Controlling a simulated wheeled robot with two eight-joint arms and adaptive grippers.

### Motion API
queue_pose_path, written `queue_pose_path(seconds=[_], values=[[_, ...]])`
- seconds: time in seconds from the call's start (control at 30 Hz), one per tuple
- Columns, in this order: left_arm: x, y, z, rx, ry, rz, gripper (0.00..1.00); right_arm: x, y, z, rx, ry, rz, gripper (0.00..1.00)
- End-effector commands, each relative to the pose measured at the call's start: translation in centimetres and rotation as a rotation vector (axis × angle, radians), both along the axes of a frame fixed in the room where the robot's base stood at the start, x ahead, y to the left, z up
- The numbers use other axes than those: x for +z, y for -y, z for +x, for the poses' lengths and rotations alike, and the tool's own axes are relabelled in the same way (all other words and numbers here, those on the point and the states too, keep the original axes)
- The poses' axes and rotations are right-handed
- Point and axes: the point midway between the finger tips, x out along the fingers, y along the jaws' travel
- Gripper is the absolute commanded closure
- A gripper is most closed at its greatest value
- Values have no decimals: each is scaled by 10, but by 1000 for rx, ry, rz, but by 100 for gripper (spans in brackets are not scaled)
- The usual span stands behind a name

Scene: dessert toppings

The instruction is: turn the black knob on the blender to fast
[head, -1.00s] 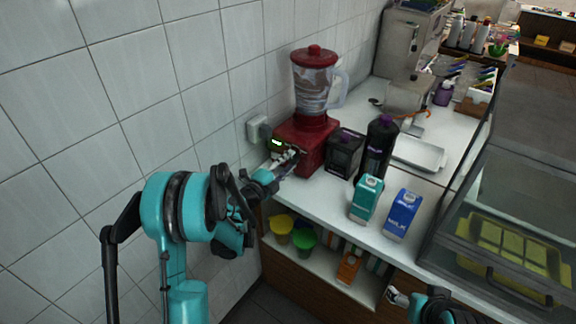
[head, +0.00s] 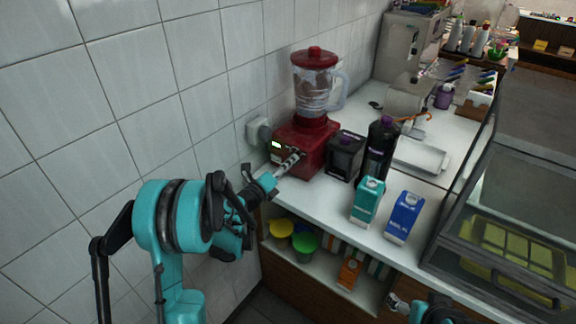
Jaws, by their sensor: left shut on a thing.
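The red blender (head: 318,141) stands at the back left of the white counter, against the tiled wall. Its clear jar (head: 317,90) has a red lid and sits upright on the base. A small lit green display shows on the base's front. My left gripper (head: 292,160) is at the base's front, shut at the place of the black knob, which its fingers hide. The knob's setting cannot be read. My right gripper (head: 394,301) is low at the bottom edge, away from the blender; its fingers are too small to judge.
A black container (head: 344,156) and a dark bottle (head: 379,149) stand right of the blender. A teal carton (head: 367,199) and a blue carton (head: 403,217) stand near the counter's front edge. A glass display case (head: 510,200) is at the right. Colored cups sit on the shelf below.

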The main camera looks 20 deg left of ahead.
Motion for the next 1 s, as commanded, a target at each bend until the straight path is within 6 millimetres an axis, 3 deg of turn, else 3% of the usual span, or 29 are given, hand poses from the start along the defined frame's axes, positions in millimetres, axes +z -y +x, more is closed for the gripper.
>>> queue_pose_path(seconds=[0.47, 0.5, 0.57, 0.87, 1.0], values=[[0, 1, 0, -2, 4, 15, 93, 0, 0, 0, 0, 0, 0, 25], [0, 0, 0, -2, 4, 15, 59, 0, 0, 0, 0, 0, 0, 25], [0, 0, 0, -1, 5, 14, 44, 0, 0, 0, 0, 0, 0, 25], [0, 0, -1, -1, 4, 13, 44, 0, 0, 0, 0, 0, 0, 25], [0, -4, -10, 1, 4, 13, 44, 0, 0, 0, 0, 0, 0, 25]])
